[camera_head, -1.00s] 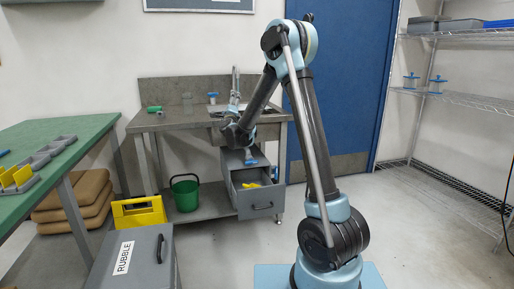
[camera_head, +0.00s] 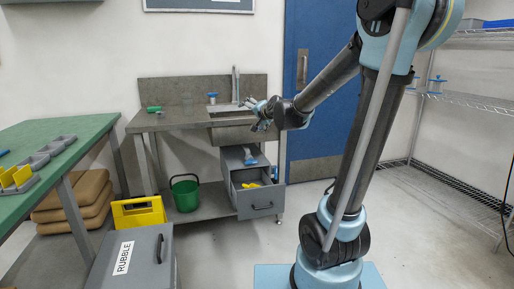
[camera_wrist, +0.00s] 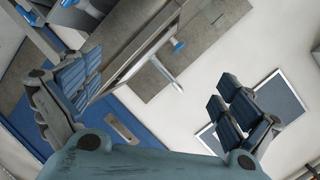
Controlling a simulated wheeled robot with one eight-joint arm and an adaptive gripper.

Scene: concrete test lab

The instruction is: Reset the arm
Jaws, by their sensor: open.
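My gripper (camera_head: 262,113) is raised in front of the sink bench in the head view, small and partly merged with the sink behind it. In the wrist view my gripper (camera_wrist: 158,98) has its two blue-padded fingers spread wide apart with nothing between them. My arm is bent, with its elbow high at the right of the head view and its forearm sloping down to the left. The metal sink bench (camera_head: 170,122) stands behind the gripper, and it also shows tilted in the wrist view. The gripper appears apart from it.
An open grey drawer (camera_head: 262,208) with a yellow thing inside sits under the bench. A green bucket (camera_head: 185,194), yellow box (camera_head: 139,212) and grey RUBBLE bin (camera_head: 135,262) stand left. A green table (camera_head: 60,135) is far left, a wire shelf (camera_head: 470,100) right.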

